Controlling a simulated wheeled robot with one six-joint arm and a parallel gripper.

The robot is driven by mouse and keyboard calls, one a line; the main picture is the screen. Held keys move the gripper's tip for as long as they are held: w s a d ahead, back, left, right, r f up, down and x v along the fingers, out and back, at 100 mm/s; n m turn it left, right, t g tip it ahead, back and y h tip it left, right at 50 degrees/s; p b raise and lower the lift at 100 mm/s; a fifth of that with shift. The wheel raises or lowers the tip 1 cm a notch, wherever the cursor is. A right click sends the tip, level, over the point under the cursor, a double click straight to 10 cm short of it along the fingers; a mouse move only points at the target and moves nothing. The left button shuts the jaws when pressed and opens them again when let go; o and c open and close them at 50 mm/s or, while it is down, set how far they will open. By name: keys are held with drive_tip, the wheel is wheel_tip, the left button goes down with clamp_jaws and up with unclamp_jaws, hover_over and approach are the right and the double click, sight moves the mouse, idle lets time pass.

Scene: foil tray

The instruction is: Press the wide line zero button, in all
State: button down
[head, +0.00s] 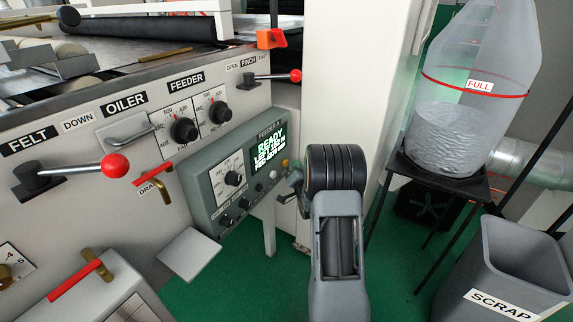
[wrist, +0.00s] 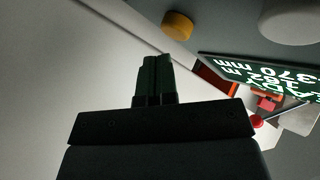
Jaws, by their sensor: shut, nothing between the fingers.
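A grey-green feeder panel (head: 228,180) carries a lit display (head: 268,150) that reads READY at the top; its lower lines are hard to read. An amber button (head: 285,163) and a pale button (head: 272,174) sit below the display; no label naming the wide line zero button is legible. My gripper (head: 294,178) is at the panel's right end, mostly hidden by my arm. In the wrist view its dark fingers (wrist: 154,75) are together and empty. The amber button (wrist: 177,25) is beyond the fingertips and a little right, apart from them. The display (wrist: 285,77) is at the right.
Left of the panel is the machine front with black dials (head: 184,130) and red-knobbed levers (head: 116,166). A white column (head: 350,80) stands behind my arm. A SCRAP bin (head: 510,265) and a clear hopper (head: 450,135) on a black stand are at the right. Green floor shows between.

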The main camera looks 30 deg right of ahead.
drive_tip(key=shift+w+a, duration=0.1)
drive_tip(key=shift+w, duration=0.05)
drive_tip(key=shift+w+a+b, duration=0.1)
drive_tip(key=shift+w+b, duration=0.15)
drive_tip(key=shift+b, duration=0.15)
drive_tip(key=shift+w+a, duration=0.2)
drive_tip(key=shift+w, duration=0.15)
idle(0.8)
drive_tip(key=shift+b, duration=0.3)
drive_tip(key=shift+s+d, duration=0.4)
drive_tip(key=shift+s, duration=0.35)
drive_tip(key=shift+s, duration=0.1)
drive_tip(key=shift+s+d+b, duration=0.2)
drive_tip(key=shift+s+d, duration=0.2)
drive_tip(key=shift+s, duration=0.3)
drive_tip(key=shift+s+d+b, duration=0.25)
drive_tip(key=shift+s+d, duration=0.15)
drive_tip(key=shift+s, duration=0.3)
drive_tip(key=shift+s+d+b, duration=0.2)
drive_tip(key=shift+s+d, duration=0.2)
drive_tip(key=shift+s, duration=0.3)
drive_tip(key=shift+r, duration=0.1)
